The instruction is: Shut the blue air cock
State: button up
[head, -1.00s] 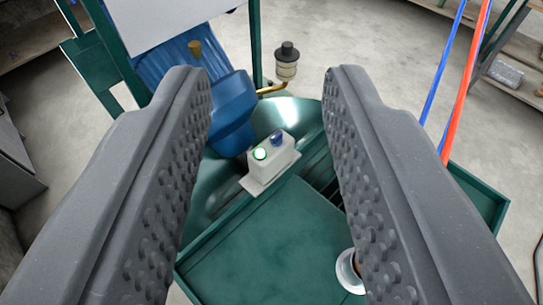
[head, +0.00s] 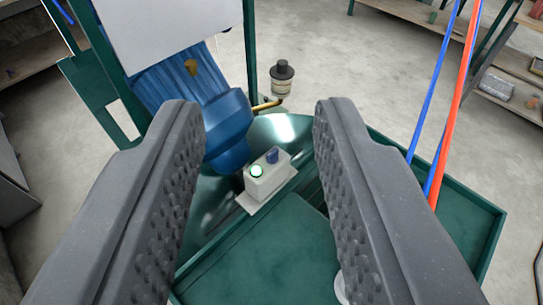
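My gripper (head: 258,115) is open and empty, its two dark grey studded fingers reaching in from the lower left and lower right. I cannot make out a blue air cock for certain. A small pale box (head: 268,182) shows between the fingers, with a lit green-ringed button (head: 257,171) and a dark blue knob (head: 272,155). Nothing touches the fingers.
A blue motor-like body (head: 222,125) stands behind the left finger, under a pale panel (head: 170,35) on a green frame. A cup-shaped fitting (head: 282,78) sits on a brass pipe. The green tray (head: 265,262) lies below. Shelves stand at the back; the floor between is clear.

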aim_at(272, 157)
jog(key=k, duration=1)
jog(key=u, duration=1.4)
jog(key=i, duration=0.85)
jog(key=z, duration=1.85)
jog(key=i, duration=0.5)
jog(key=u, duration=0.05)
